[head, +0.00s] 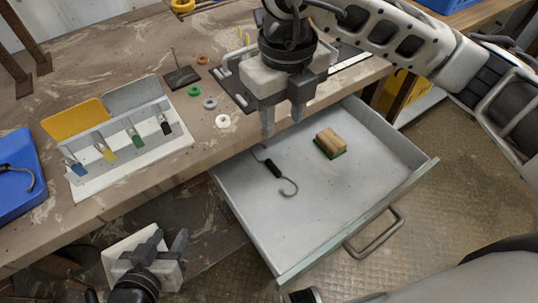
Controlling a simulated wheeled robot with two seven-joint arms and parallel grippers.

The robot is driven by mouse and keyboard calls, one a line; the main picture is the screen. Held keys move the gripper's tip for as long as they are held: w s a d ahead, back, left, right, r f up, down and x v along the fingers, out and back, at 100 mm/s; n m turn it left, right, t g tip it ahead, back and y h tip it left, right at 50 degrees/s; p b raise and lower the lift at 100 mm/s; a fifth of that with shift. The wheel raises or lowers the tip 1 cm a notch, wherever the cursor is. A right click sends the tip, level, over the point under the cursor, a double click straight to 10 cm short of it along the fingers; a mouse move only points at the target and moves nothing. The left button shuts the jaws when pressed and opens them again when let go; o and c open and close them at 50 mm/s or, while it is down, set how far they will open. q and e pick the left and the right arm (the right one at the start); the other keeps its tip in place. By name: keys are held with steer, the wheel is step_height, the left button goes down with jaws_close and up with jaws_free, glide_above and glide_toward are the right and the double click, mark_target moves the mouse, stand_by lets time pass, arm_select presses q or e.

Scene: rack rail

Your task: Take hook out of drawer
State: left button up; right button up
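The drawer (330,205) is pulled out from under the workbench. Inside it lies a hook (288,190) with a black handle and a curved metal end, toward the drawer's left side. My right gripper (283,120) points down near the bench's front edge and the back of the drawer, above and behind the hook. Its two fingers are apart with nothing between them. My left gripper (167,244) is low at the bottom left, in front of the bench and left of the drawer. Its fingers are apart and empty.
A wooden brush (331,142) with green bristles lies in the drawer, right of the hook. A blue tray (18,196) holding a dark hooked item is at the bench's left. A rack with coloured tags (120,146), several rings and a peg stand (183,77) occupy the bench.

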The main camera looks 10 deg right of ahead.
mark_target(279, 174)
step_height(279, 174, down, 15)
steer(key=shift+s+a+f+p, duration=0.1)
steer(key=shift+s+p, duration=0.05)
steer(key=shift+p, duration=0.15)
jaws_close()
